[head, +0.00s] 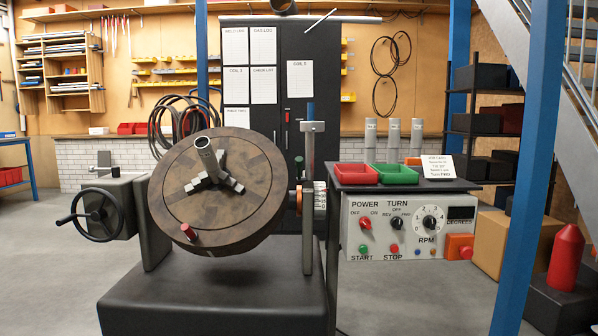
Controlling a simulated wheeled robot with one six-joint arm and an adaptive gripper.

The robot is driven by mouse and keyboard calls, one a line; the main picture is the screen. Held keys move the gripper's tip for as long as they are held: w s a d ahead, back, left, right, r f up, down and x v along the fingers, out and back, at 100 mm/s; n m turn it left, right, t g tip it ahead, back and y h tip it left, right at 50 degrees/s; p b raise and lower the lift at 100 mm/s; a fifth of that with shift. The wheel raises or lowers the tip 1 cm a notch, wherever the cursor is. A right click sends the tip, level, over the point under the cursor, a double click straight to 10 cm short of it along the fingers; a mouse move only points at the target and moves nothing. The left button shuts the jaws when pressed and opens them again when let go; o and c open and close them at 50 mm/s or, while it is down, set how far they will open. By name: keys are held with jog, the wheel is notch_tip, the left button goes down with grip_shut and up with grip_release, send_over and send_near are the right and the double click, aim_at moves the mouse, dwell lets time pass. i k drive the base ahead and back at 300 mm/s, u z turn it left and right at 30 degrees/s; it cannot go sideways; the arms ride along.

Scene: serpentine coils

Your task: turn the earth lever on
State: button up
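No lever marked as earth can be read with certainty. A grey upright post (308,210) stands at the right of the round tilted turntable (175,205), with a grey block and a blue rod (310,112) at its top. Beside the post is a small plate (320,195) with dark lettering too small to read, next to an orange ring. A red-topped peg (189,232) sits near the turntable's lower rim. My gripper is not in view.
A control panel (408,228) with POWER, TURN and RPM knobs stands at right, below red (350,174) and green (395,174) trays. A black handwheel (95,215) juts out at left. A blue column (530,170) stands at right. Floor (45,270) is clear at left.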

aim_at(299, 159)
jog(key=k, duration=0.65)
jog(key=u, duration=0.75)
jog(key=i, duration=1.45)
jog(key=z, duration=0.2)
